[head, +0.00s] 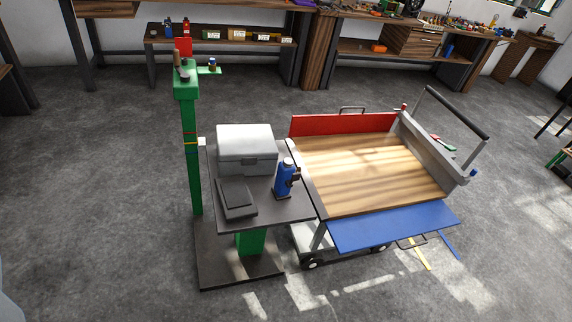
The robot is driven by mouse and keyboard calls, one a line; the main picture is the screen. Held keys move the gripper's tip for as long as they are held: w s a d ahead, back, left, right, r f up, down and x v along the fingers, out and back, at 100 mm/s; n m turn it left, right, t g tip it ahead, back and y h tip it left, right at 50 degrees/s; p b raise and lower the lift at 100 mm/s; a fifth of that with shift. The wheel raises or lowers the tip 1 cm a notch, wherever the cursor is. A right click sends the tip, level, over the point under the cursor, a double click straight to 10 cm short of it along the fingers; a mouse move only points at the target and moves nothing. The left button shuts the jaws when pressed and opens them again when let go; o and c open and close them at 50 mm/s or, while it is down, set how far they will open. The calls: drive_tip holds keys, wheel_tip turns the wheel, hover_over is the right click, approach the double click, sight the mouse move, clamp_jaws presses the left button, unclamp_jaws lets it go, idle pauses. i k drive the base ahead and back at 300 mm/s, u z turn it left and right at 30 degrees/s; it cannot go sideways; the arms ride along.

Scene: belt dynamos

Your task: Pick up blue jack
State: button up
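The blue jack (284,179) stands upright on the dark top of a small stand (265,214), near its right edge. It has a blue body, a light top and a dark base. A grey box is behind it to the left, and a flat dark case is to its left. Nothing is touching the jack from above. My gripper is not visible in the head view.
The grey box (246,143) and dark case (237,197) share the stand. A green post (191,150) rises at its left. A wooden-topped cart (365,170) with red and blue side panels adjoins on the right. Workbenches line the back wall. Floor is clear in front and left.

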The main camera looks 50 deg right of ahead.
sight(281, 189)
drive_tip(key=z, duration=0.4)
drive_tip(key=i, duration=1.1)
drive_tip(key=z, duration=1.2)
drive_tip(key=i, duration=0.6)
drive_tip(key=z, duration=0.35)
drive_tip(key=k, duration=0.95)
drive_tip(key=z, duration=0.2)
drive_tip(key=i, duration=0.95)
drive_tip(key=u, duration=0.1)
